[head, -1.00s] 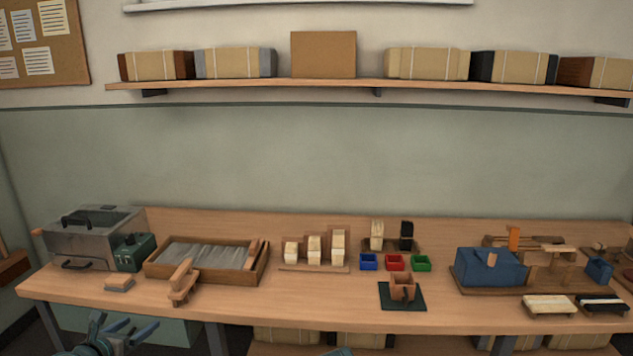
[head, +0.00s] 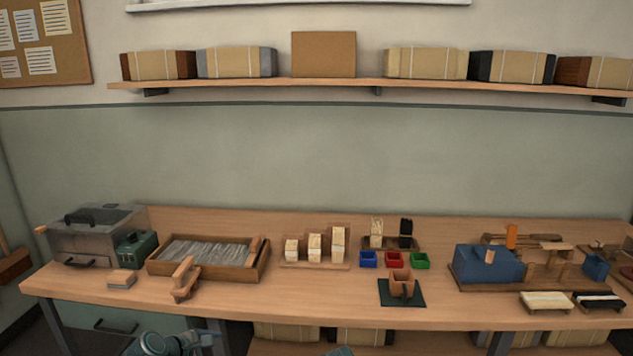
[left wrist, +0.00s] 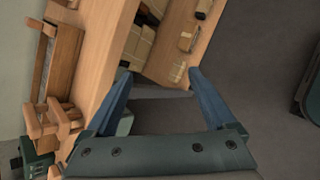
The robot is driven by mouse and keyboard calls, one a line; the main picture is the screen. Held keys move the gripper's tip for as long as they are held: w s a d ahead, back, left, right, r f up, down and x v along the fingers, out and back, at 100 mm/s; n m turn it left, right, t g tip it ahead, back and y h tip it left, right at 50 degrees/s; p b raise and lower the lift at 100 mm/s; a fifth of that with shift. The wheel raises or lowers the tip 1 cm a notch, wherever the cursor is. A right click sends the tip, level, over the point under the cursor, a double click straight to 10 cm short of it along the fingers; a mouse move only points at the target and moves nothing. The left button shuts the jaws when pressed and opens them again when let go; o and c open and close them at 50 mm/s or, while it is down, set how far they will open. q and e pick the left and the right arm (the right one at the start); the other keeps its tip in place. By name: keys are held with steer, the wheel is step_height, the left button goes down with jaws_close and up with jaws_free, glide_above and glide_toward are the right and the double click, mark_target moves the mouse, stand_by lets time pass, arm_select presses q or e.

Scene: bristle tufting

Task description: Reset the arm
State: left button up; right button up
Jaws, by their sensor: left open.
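My left gripper (left wrist: 160,80) is open and empty in the left wrist view, its two blue fingers spread apart, with the bench edge and the floor beyond them. In the head view my left arm shows only at the bottom edge, in front of the bench and below its top. The gripper's fingertips cannot be made out there. My right gripper does not show clearly; only a small blue-grey piece is at the bottom centre of the head view.
The workbench (head: 260,305) carries a metal box machine (head: 95,235), a wooden tray (head: 160,272) with grey contents, a wooden tool (head: 185,278), blue (head: 369,259), red (head: 395,260) and green bins (head: 420,261), and a blue machine (head: 487,264). The bench's front strip is mostly clear.

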arm_select(q)
steer(key=s+d+f+m+g+y, duration=0.35)
steer(key=s+d+m, duration=0.5)
steer(key=m, duration=0.35)
steer(key=s+d+f+m+g+y, duration=0.25)
steer(key=s+d+m+g, duration=0.25)
steer(key=s+d+m, duration=0.6)
steer(key=w+r+m+p, duration=0.2)
steer(key=w+r+p, duration=0.1)
steer(key=r+p, duration=0.9)
steer(key=shift+a+p, duration=0.45)
steer(key=shift+p, duration=0.1)
